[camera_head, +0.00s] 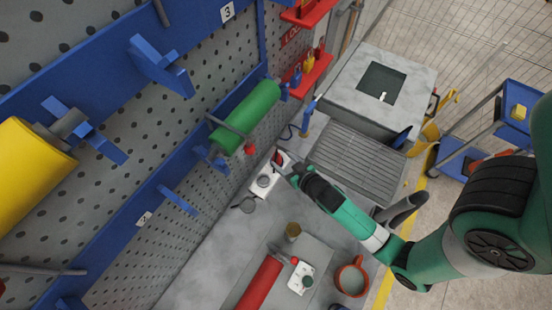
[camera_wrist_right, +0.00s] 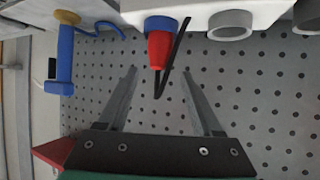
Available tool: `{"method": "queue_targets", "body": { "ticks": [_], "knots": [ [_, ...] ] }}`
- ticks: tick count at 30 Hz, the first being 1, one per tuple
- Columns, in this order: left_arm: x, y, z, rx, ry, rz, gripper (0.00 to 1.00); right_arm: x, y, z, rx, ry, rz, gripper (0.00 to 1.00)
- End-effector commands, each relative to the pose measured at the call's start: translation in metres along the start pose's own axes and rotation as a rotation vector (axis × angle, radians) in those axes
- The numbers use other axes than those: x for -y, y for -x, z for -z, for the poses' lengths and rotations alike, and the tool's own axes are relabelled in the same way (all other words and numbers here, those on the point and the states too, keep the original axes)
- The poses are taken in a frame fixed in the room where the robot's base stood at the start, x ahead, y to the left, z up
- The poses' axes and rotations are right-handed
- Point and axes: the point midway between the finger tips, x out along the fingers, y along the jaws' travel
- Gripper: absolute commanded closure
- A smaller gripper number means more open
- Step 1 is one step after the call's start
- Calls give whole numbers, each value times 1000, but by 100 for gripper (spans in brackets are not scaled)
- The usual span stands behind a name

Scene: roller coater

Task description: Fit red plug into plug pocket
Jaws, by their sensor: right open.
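The red plug (camera_wrist_right: 158,50) shows in the right wrist view with its upper end at a blue round socket (camera_wrist_right: 161,23) on the white block (camera_wrist_right: 200,12). How deep it sits there I cannot tell. A thin black strip runs beside it. My right gripper (camera_wrist_right: 158,73) is open, with one finger on each side of the plug and a gap to both. In the head view the right gripper (camera_head: 285,169) is at the white block (camera_head: 262,185) by the pegboard; a small red part (camera_head: 279,158) shows there, partly hidden by the fingers. My left gripper is not in view.
A grey ring (camera_wrist_right: 230,24) sits beside the blue socket. A blue hook-like part (camera_wrist_right: 66,62) stands at the left of the wrist view. In the head view a green roller (camera_head: 247,117) hangs above the block; a red roller (camera_head: 260,284) and orange mug (camera_head: 351,279) are nearer.

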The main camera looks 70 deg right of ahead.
Motion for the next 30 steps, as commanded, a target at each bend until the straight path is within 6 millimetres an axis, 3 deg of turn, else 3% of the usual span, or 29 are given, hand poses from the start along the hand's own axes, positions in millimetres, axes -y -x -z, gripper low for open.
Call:
{"method": "queue_targets", "body": {
  "ticks": [5,14,21,23,30],
  "knots": [
    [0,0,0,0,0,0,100,-1,-6,0,0,0,-1,33],
    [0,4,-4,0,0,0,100,-4,-51,-5,0,1,0,33],
    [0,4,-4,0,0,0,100,-4,-55,-4,1,1,0,33],
    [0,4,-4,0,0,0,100,-4,-54,-4,1,1,0,40],
    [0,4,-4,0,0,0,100,-4,-54,-4,1,1,0,83]
  ]
}}
